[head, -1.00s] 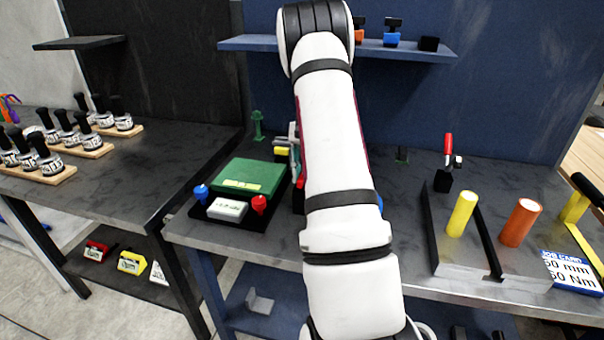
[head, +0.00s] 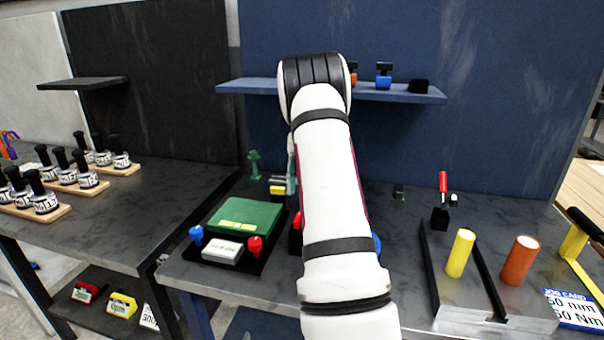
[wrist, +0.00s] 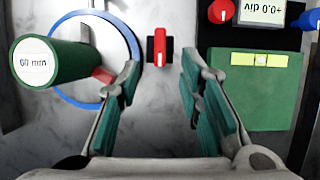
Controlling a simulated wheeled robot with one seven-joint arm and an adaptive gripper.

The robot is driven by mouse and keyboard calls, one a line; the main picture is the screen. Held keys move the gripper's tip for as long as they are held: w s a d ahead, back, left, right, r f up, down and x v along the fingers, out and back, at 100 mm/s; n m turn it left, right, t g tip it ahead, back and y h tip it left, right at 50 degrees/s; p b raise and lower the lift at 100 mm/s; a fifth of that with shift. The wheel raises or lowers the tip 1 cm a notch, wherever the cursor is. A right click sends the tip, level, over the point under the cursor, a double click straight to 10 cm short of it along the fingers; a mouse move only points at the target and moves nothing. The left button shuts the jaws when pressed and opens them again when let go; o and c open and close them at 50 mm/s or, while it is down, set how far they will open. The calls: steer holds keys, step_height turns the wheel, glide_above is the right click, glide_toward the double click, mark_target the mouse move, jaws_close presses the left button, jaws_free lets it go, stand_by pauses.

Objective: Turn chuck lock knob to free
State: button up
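A red knob (wrist: 160,46) on a small black base stands in the upper middle of the wrist view, its bar pointing up and down in the picture. My gripper (wrist: 160,72) is open and empty, with teal pads on both fingers. The knob lies between the lines of the fingers, just beyond their tips, and nothing is gripped. Left of it is a round chuck with a blue ring (wrist: 134,50) and a green cylinder (wrist: 50,62) marked 60 mm. In the head view my arm hides the gripper and most of the positioner.
In the wrist view a green box (wrist: 255,100) lies right of the right finger, with a red knob (wrist: 221,11) above it. In the head view a yellow cylinder (head: 460,253) and an orange cylinder (head: 519,261) stand on the right. A blue shelf (head: 250,87) hangs behind.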

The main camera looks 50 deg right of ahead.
steer(key=shift+v, duration=2)
steer(key=a+r+n+t+h, duration=0.15)
steer(key=a+r, duration=0.25)
steer(key=a, duration=0.4)
steer(key=a+r+n+h, duration=0.1)
steer(key=a+r+n, duration=0.1)
steer(key=a+r, duration=0.4)
steer(key=a+r+n+t+h, duration=0.1)
steer(key=a+r+n, duration=0.15)
steer(key=a, duration=0.65)
steer(key=s+a+f+n+t, duration=0.2)
steer(key=s+a+n, duration=0.1)
steer(key=s+a, duration=0.5)
steer(key=s+a+f+n+t, duration=0.2)
steer(key=s+a+f+n, duration=0.1)
steer(key=s+a, duration=0.6)
steer(key=shift+s+a+n+h, duration=0.2)
steer(key=shift+a+n+h, duration=0.15)
steer(key=shift+a+n, duration=0.6)
